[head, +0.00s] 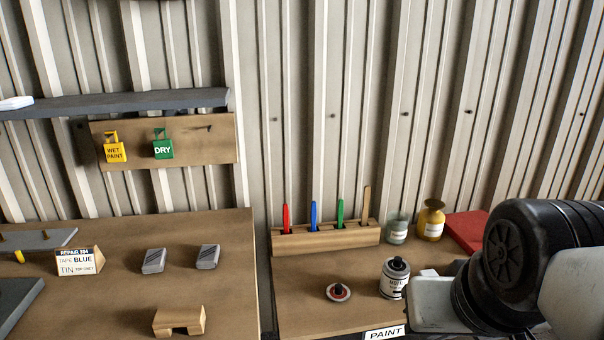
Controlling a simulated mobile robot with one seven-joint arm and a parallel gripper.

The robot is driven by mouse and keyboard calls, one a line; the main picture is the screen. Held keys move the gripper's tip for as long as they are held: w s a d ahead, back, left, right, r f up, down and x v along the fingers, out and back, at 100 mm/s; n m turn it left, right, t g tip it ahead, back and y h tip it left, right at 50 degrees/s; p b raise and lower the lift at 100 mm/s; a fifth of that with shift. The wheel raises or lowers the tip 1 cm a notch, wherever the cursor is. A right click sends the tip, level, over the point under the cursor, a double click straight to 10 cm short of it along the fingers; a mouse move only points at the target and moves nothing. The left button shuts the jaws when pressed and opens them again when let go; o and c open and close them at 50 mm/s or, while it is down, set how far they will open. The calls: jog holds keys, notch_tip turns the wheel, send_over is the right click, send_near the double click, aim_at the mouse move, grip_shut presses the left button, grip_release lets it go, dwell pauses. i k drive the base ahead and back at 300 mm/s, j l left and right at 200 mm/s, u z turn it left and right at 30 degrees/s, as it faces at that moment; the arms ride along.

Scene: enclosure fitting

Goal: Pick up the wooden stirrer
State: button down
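The wooden stirrer (366,204) is a thin, flat, light-brown stick. It stands upright in the right end of a long wooden rack (326,243) on the right-hand bench. Its lower end is hidden in the rack. Red (287,218), blue (314,215) and green (340,213) handled tools stand in the same rack to its left. My arm (515,265) reaches in at the lower right, in front of the bench and well apart from the stirrer. I make out no gripper fingers.
Right of the rack stand a glass jar (397,230) and a yellow bottle (431,222). A paint tin (394,279) and a round lid (338,292) lie in front. A red item (465,231) sits behind my arm. Bare bench (300,285) shows before the rack's left part.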

aim_at(365, 210)
jog(key=u, duration=2.6)
jog(key=z, duration=2.15)
jog(key=i+l+z, duration=0.2)
jog(key=z, duration=0.15)
jog(key=i+l+u, duration=0.2)
jog(key=i+l, duration=0.2)
jog(key=i+l+u, duration=0.2)
jog(key=i+l, duration=0.15)
jog(key=l, duration=0.25)
